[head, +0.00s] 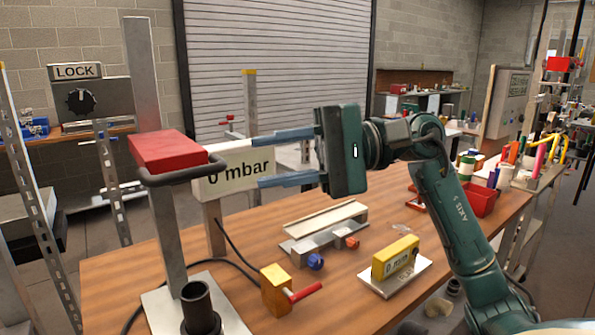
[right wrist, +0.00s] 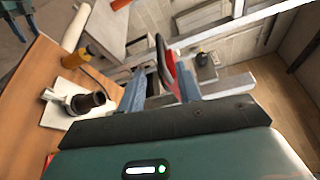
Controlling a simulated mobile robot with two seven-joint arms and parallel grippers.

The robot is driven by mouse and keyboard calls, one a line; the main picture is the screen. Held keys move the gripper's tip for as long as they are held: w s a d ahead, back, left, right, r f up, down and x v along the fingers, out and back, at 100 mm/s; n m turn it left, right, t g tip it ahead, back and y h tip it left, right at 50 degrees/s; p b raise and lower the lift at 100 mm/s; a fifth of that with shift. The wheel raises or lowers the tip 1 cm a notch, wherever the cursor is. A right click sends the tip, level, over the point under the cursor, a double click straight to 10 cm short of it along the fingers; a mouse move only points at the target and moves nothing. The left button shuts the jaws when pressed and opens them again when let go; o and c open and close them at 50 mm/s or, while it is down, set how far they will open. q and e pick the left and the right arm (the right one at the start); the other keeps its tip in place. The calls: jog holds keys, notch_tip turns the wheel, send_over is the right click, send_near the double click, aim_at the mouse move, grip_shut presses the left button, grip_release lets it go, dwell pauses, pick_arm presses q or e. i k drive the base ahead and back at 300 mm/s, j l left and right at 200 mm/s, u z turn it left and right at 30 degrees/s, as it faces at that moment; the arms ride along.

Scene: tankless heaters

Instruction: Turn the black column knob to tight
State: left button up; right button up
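The black knob (head: 80,101) is a round dial on a grey panel (head: 110,97) beside the upright metal column (head: 141,70), under a sign reading LOCK (head: 76,71). A small dark round shape, probably this knob (right wrist: 203,58), shows on a pale panel in the right wrist view. My right gripper (head: 258,160) is open, its two blue-grey fingers pointing left across the 0 mbar sign; it also shows in the right wrist view (right wrist: 158,70). It is apart from the knob, to its right. Nothing is visibly held. The knob's exact setting is too small to read.
The 0 mbar sign (head: 236,172) is close to the fingers.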

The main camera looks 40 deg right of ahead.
aim_at(80, 102)
jog(key=k, duration=1)
